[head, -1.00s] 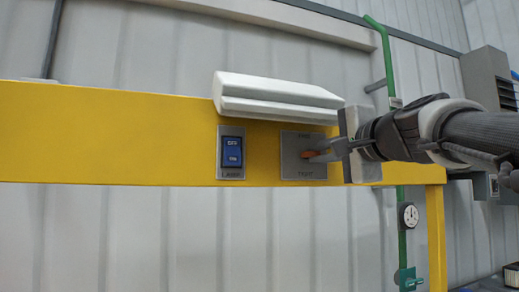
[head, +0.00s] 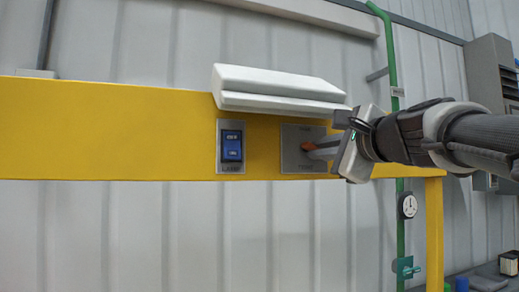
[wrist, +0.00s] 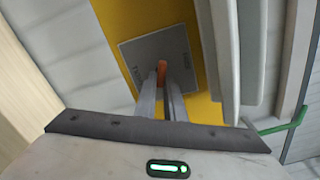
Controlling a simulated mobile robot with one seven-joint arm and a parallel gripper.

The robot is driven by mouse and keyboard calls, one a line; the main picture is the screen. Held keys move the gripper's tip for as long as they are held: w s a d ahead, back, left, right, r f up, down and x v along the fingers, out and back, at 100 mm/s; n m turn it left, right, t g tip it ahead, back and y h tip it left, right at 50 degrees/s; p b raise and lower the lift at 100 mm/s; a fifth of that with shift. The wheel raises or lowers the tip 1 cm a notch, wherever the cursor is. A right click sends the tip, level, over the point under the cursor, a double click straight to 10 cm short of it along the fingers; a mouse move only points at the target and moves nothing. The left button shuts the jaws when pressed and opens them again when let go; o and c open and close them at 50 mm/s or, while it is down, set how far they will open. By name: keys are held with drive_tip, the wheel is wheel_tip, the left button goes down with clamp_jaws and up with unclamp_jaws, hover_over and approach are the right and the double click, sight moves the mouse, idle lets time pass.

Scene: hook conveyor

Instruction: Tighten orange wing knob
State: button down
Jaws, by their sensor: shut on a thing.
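The orange wing knob (head: 308,147) sits on a square grey plate (head: 290,162) fixed to the yellow beam. It also shows in the wrist view (wrist: 162,68), between the tips of my two fingers. My gripper (head: 312,150) comes in from the right and is shut on the knob. In the wrist view my gripper (wrist: 161,84) reaches the plate with both fingers close together. The fingers hide part of the knob and the right part of the plate in the head view.
A blue rocker switch (head: 232,146) on its own grey plate is left of the knob. A white hood (head: 278,90) juts out just above both plates. A green pipe (head: 388,60) and a round gauge (head: 408,206) are at the right.

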drive_tip(key=c, duration=1.8)
unclamp_jaws()
drive_tip(key=shift+c, duration=0.2)
drive_tip(key=b+v, duration=0.1)
drive_tip(key=v, duration=1.6)
drive_tip(key=shift+s, duration=0.15)
